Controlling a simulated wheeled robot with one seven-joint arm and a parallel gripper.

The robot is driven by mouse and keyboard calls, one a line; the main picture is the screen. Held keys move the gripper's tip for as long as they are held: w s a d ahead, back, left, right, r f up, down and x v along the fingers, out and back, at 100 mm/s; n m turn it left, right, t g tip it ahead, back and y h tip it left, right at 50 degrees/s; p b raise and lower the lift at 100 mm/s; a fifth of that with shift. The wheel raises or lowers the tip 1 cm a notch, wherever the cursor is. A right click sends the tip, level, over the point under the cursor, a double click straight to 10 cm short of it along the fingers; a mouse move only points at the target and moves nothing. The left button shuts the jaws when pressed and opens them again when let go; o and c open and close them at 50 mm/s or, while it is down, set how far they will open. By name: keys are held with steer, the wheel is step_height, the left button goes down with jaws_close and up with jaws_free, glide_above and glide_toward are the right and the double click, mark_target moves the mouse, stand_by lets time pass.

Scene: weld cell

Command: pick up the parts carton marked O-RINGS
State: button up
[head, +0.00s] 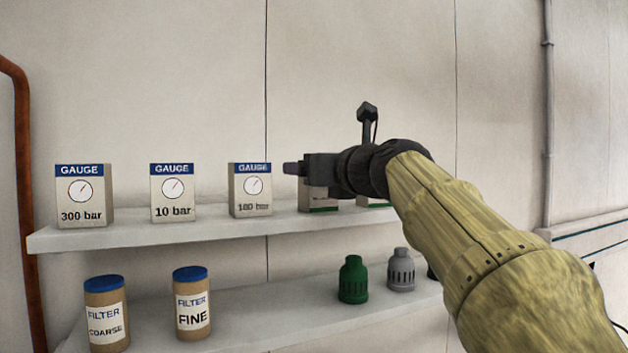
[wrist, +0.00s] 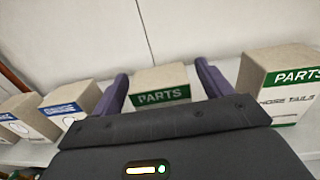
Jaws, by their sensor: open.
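A parts carton with a green PARTS band (wrist: 160,88) stands between my finger tips in the wrist view. The lower part of its label is hidden by my gripper, so its marking cannot be read. It shows partly under my gripper in the head view (head: 318,199). My gripper (head: 290,168) is open and empty, its purple fingers (wrist: 161,76) apart on either side of that carton. A second parts carton (wrist: 285,85) stands to the right; its label seems to read HOSE TAILS. In the head view it is mostly hidden behind my arm (head: 373,203). No O-RINGS marking is visible.
Gauge cartons marked 300 bar (head: 82,197), 10 bar (head: 173,193) and apparently 180 bar (head: 250,191) stand left on the upper shelf (head: 130,235). Filter canisters (head: 105,315), a green fitting (head: 353,280) and a grey one (head: 401,270) stand on the lower shelf. A wall is behind.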

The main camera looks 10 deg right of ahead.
steer(key=shift+x, duration=1.2)
steer(key=shift+s+d, duration=0.1)
steer(key=shift+s, duration=0.3)
steer(key=shift+w, duration=0.1)
steer(key=shift+w, duration=0.1)
steer(key=c, duration=1.1)
step_height(320, 180, up, 10)
steer(key=p, duration=0.4)
